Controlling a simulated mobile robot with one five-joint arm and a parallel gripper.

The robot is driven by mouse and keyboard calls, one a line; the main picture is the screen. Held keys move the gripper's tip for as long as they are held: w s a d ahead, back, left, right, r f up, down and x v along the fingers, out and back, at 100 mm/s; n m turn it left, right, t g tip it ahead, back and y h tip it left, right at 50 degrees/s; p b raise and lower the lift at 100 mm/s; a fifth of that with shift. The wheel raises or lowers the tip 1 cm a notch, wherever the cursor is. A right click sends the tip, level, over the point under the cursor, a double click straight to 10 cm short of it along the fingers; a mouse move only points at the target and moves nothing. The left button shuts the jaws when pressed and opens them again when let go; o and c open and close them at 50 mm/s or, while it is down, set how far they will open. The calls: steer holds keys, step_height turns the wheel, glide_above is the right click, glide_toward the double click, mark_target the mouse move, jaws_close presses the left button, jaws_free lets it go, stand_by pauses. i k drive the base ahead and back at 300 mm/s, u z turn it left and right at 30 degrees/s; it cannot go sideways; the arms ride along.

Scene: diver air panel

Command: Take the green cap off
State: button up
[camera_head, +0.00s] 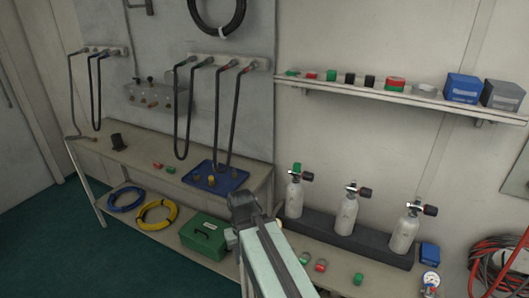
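Three grey-white air cylinders stand upright in a dark rack (325,228) on the right-hand bench. The left cylinder (294,200) has a green cap (296,169) on its valve, with a dark knob to the right. The middle cylinder (346,216) and right cylinder (404,235) show dark knobs and red parts, but no green cap. My gripper (242,207) is at the end of my pale arm, left of and in front of the left cylinder, apart from the green cap. Its fingers are too dark and small to tell whether they are open.
Small red and green parts (320,265) lie on the bench before the rack. A wall shelf (400,97) above holds caps and boxes. A blue tray (232,184) and hanging black hoses (182,125) are left. A green box (203,237) sits below. A blue box (430,252) stands right of the rack.

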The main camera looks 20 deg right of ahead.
mark_target(296, 167)
steer(key=u, duration=0.5)
steer(key=i, duration=1.55)
steer(key=u, duration=0.2)
